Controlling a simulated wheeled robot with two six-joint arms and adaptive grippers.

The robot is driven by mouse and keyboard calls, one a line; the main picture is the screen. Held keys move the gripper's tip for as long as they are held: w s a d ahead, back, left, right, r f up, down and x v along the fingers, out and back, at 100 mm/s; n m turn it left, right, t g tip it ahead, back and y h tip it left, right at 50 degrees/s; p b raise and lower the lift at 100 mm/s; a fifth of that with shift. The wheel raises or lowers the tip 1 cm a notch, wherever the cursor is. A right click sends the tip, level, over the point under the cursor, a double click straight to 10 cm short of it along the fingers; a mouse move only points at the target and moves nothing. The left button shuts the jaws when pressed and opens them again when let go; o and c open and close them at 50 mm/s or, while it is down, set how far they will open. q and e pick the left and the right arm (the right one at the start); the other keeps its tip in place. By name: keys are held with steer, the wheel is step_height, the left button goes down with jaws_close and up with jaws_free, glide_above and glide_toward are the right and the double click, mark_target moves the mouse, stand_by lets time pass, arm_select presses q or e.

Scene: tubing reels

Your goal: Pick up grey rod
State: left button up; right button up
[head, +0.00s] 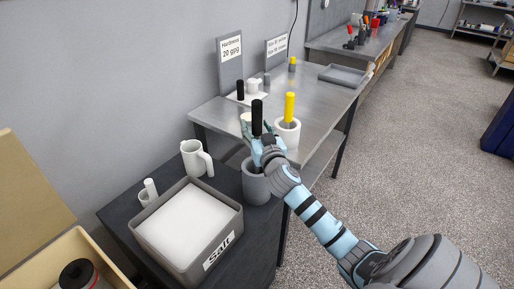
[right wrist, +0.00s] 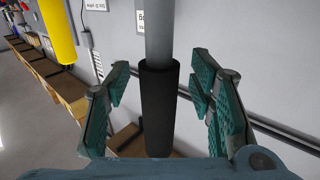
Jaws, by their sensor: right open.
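A rod with a grey shaft (right wrist: 159,30) and a black grip (right wrist: 158,110) stands between the fingers of my right gripper (right wrist: 160,95) in the right wrist view. The fingers are spread, with a gap on each side of the grip. In the head view the black grip (head: 257,117) rises above my right gripper (head: 258,141), over a grey cylindrical container (head: 256,187). My gripper hides the shaft and part of the container's rim there. My left gripper is not in view.
A yellow-gripped rod (head: 290,106) stands in a white cup (head: 287,134) close by; its yellow grip also shows in the right wrist view (right wrist: 57,30). A white jug (head: 194,159) and a salt bin (head: 223,258) stand to the left. A metal table (head: 327,98) lies behind.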

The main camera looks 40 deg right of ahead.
jaws_close()
